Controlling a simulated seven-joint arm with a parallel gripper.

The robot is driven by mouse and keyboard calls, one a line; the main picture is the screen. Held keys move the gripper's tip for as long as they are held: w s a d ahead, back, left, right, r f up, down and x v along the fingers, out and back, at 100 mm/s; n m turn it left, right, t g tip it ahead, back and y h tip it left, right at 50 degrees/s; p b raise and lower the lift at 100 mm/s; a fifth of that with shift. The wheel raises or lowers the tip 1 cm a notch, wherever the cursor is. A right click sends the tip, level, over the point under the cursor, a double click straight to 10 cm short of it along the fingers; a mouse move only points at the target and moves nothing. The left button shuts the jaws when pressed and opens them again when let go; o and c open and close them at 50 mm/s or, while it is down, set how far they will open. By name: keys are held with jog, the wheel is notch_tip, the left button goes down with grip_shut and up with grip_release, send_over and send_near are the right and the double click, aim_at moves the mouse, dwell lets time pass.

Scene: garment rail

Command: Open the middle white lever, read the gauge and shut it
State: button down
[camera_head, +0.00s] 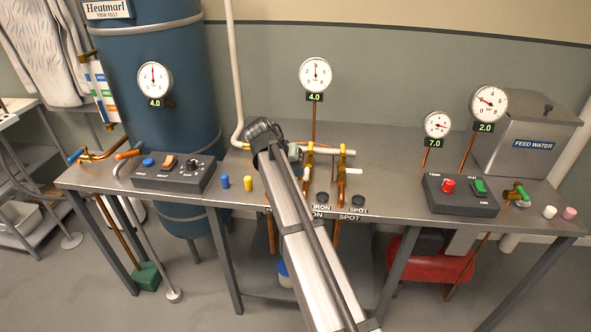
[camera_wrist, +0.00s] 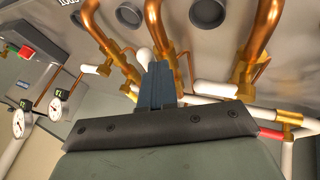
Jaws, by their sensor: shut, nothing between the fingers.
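In the wrist view, my gripper (camera_wrist: 156,66) is shut and empty. A pale rounded lever end (camera_wrist: 143,56) shows just beyond its fingertips; I cannot tell whether they touch. Another white lever (camera_wrist: 215,88) lies to their right. In the head view, my arm hides part of the valves and the fingertips. The round gauge (camera_head: 315,74) above the pipes has a display reading 4.0.
A switch box (camera_head: 175,172) and blue and yellow knobs (camera_head: 237,183) are left of my arm. Another switch box (camera_head: 460,194) is at right, below the 7.0 and 2.0 gauges. A blue tank (camera_head: 158,95) stands behind. Copper pipes (camera_wrist: 252,45) crowd the gripper.

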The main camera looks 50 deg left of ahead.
jog(key=shift+d+n, duration=0.25)
jog(key=shift+n, duration=0.05)
jog(key=d+n+y, duration=0.1)
jog(key=n+y, duration=0.1)
jog(key=n, duration=0.1)
jog(key=shift+w+d, duration=0.4)
jog(key=w+n+g+y, duration=0.1)
jog(key=n, duration=0.2)
jog(key=w+d+n+g+y, duration=0.1)
jog(key=w+n+g+y, duration=0.1)
jog(key=n, duration=0.2)
jog(key=w+d+n+g+y, duration=0.1)
jog(key=w+n, duration=0.1)
jog(key=n, duration=0.2)
jog(key=shift+w+g+y, duration=0.15)
jog(key=shift+g+y, duration=0.15)
jog(key=shift+w, duration=0.75)
jog(key=shift+s, duration=0.1)
